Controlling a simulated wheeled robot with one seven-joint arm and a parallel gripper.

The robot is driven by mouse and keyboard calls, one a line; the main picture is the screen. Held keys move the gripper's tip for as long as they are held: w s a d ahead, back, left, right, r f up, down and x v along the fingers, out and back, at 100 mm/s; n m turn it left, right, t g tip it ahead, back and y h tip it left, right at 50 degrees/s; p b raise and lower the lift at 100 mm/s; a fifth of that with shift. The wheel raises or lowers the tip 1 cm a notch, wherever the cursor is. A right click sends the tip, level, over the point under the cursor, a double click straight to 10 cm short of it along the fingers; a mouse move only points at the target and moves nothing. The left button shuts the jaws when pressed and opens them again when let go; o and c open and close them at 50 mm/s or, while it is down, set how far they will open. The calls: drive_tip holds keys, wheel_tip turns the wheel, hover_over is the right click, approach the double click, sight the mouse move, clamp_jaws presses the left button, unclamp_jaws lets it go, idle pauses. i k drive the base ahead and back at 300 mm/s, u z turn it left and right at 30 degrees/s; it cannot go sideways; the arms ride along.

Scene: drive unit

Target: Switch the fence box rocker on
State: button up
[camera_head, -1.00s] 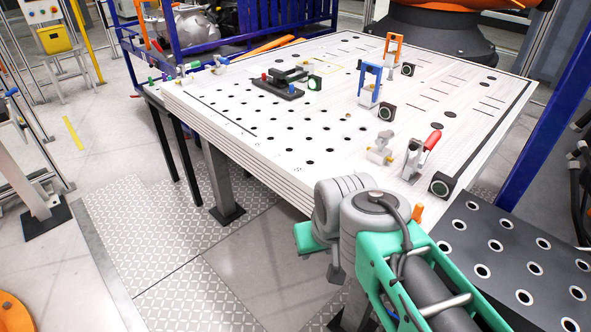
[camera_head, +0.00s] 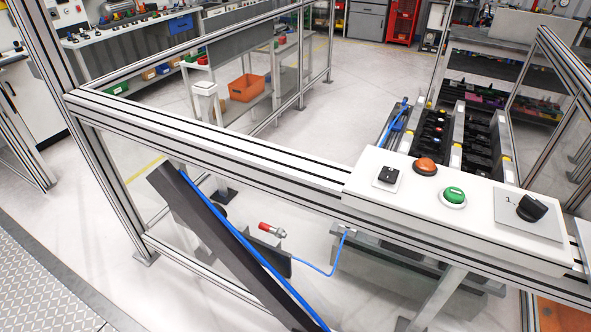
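A white fence box (camera_head: 440,200) is mounted on the top rail of an aluminium fence, right of the middle. Toward its left end is a small black rocker (camera_head: 387,175) on a pale square plate; which way it is tipped is too small to tell. To its right are an orange push button (camera_head: 425,166), a green push button (camera_head: 453,196) and a black rotary knob (camera_head: 531,207) on a grey plate. My gripper is not in view.
The fence rail (camera_head: 230,150) runs across the view below and left of the box. A dark slanted bar with a blue hose (camera_head: 240,240) stands at the fence. Behind are an orange bin (camera_head: 246,87) and black racks (camera_head: 470,130). Bare floor (camera_head: 70,215) lies at lower left.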

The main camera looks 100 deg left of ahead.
sight(389, 175)
drive_tip(key=u, duration=3.9)
drive_tip(key=i, duration=0.85)
drive_tip(key=u, duration=0.25)
